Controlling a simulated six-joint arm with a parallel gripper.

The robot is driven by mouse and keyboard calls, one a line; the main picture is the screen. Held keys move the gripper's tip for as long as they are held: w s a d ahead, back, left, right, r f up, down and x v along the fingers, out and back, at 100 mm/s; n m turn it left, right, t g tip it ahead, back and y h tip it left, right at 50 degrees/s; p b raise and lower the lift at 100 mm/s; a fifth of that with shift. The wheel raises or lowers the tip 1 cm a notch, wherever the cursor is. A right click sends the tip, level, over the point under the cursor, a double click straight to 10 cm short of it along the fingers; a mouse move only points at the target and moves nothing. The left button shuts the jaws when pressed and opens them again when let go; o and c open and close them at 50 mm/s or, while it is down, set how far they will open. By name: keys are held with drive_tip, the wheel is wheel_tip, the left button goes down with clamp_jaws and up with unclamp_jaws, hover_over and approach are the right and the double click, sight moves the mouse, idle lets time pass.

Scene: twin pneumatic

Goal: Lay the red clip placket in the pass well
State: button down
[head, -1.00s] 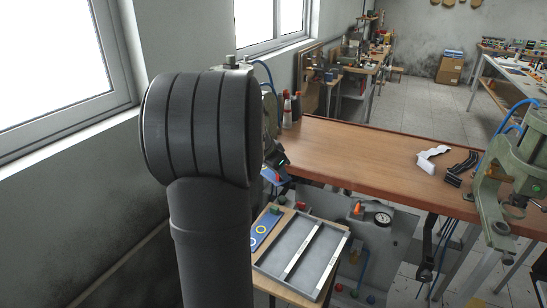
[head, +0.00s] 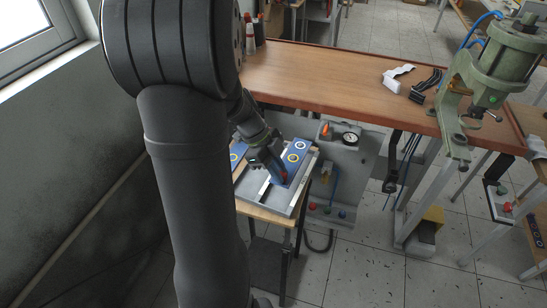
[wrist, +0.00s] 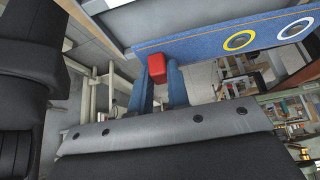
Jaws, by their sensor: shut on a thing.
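My gripper (head: 281,174) is shut on the red clip (wrist: 157,68) of a blue placket (head: 295,158). The clip sits between my two blue fingers in the wrist view. The placket bears a yellow and a white ring and shows as a blue strip (wrist: 205,46) in the wrist view. In the head view it lies over the right part of the grey divided tray (head: 250,190). I cannot tell whether it touches the tray floor, nor which compartment is the pass well.
Another blue piece (head: 237,152) with a yellow ring lies left of the tray, partly behind my arm. A grey panel with a gauge (head: 350,139) stands right of the tray. The wooden bench (head: 310,75) and a green press (head: 495,70) are beyond.

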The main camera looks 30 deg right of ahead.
sight(278, 192)
drive_tip(key=shift+f, duration=0.1)
drive_tip(key=shift+f, duration=2.5)
drive_tip(key=shift+f, duration=0.35)
drive_tip(key=c, duration=1.3)
unclamp_jaws()
drive_tip(key=v, duration=1.7)
drive_tip(key=shift+w, duration=0.1)
drive_tip(key=x, duration=1.7)
drive_tip(key=shift+f, duration=0.1)
